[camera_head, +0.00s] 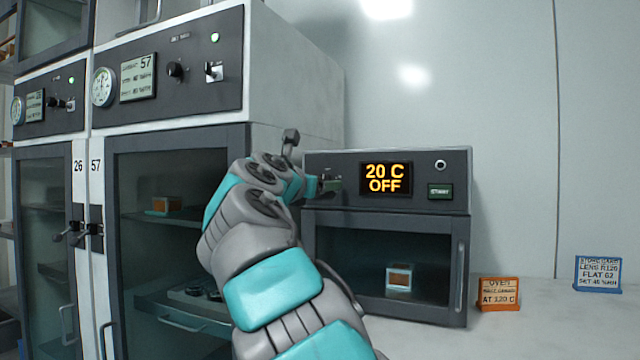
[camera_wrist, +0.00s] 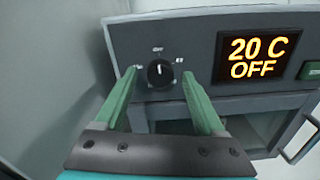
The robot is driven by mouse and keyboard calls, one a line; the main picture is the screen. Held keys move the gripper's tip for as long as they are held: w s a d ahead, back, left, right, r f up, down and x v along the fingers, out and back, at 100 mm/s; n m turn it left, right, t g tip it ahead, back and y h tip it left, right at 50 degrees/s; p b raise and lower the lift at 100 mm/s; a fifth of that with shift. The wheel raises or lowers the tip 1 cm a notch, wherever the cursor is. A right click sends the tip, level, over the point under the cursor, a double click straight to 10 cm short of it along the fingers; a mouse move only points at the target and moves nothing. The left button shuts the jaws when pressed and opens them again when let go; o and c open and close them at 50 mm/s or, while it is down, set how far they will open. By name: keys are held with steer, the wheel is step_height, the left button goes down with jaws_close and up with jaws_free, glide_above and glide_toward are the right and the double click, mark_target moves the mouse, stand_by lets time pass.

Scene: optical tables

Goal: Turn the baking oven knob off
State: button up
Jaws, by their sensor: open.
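The baking oven (camera_head: 457,205) is a grey box with a dark glass door on the bench. Its display (camera_head: 385,178) reads "20 C OFF" in orange, also legible in the wrist view (camera_wrist: 256,57). The round black knob (camera_wrist: 160,73) is left of the display in the wrist view, its white mark pointing about straight up. In the head view my arm hides most of the knob area. My gripper (camera_wrist: 158,82) has two green fingers, open, one on each side of the knob. I cannot tell whether either finger touches it.
Two tall cabinets (camera_head: 180,138) marked 26 and 57 stand at the left, close to my arm. An orange oven sign (camera_head: 498,294) and a blue sign (camera_head: 597,273) stand on the bench at the right. A small block (camera_head: 399,277) is behind the oven door.

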steer(key=v, duration=0.7)
steer(key=shift+s, duration=0.2)
steer(key=shift+a, duration=0.1)
